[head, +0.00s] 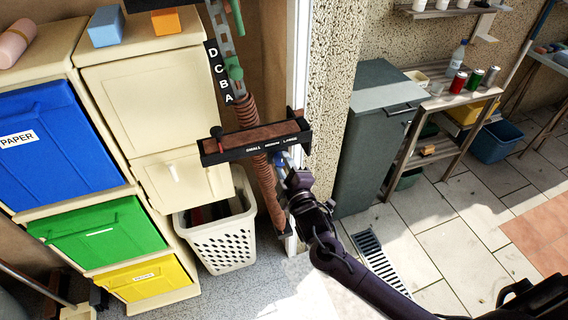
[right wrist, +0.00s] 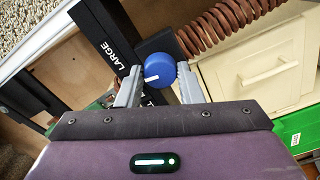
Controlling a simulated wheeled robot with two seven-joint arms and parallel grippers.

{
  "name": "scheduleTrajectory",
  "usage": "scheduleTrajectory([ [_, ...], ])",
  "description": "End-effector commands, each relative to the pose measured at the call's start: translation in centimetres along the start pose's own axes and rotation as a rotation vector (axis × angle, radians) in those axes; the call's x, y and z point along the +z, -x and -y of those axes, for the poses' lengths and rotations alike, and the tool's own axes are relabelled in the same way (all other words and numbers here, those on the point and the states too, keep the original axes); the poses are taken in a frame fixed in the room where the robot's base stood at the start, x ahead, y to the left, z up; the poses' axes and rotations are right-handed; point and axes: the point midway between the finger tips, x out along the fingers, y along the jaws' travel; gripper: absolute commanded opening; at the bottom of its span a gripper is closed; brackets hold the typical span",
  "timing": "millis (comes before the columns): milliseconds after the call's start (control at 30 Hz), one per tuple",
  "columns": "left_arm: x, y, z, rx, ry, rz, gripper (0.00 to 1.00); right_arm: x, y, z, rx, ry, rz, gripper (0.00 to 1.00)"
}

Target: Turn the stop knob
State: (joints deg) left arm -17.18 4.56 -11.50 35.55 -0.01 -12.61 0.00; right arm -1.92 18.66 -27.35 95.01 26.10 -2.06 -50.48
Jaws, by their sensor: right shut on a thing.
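The stop knob (right wrist: 159,70) is blue and round with a white pointer line, in the right wrist view. It sits at the edge of a black bar marked SMALL, MEDIUM, LARGE (head: 250,144), near the LARGE end. In the head view only a bit of blue (head: 281,160) shows at my right gripper. My right gripper (right wrist: 158,84) has one finger on each side of the knob and is shut on it. In the head view the right gripper (head: 284,167) reaches up to the bar's underside from the lower right. My left gripper is not in view.
A reddish-brown coiled hose (head: 265,180) hangs behind the bar. A white laundry basket (head: 222,232) stands below left, beside colored bins (head: 105,232). A grey cabinet (head: 375,130) and a wooden shelf with cans (head: 459,82) stand right. The tiled floor (head: 440,245) is mostly clear.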

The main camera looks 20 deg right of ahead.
Motion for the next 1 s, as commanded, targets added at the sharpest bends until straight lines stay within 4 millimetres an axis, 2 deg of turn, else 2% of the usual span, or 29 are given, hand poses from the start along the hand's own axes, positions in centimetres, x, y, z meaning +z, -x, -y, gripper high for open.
scheduleTrajectory([
  [300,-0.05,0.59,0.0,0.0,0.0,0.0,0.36,-0.01,-0.02,-0.08,0.001,0.13,0.0,0.11],
  [867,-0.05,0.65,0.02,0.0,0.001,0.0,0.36,-0.01,-0.01,-0.01,0.0,0.159,0.0,0.11],
  [900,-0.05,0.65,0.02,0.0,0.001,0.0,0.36,-0.01,-0.01,0.0,0.0,0.159,0.0,0.36],
  [1000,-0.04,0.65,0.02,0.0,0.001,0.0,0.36,-0.01,-0.01,-0.01,0.0,0.158,0.0,0.49],
])
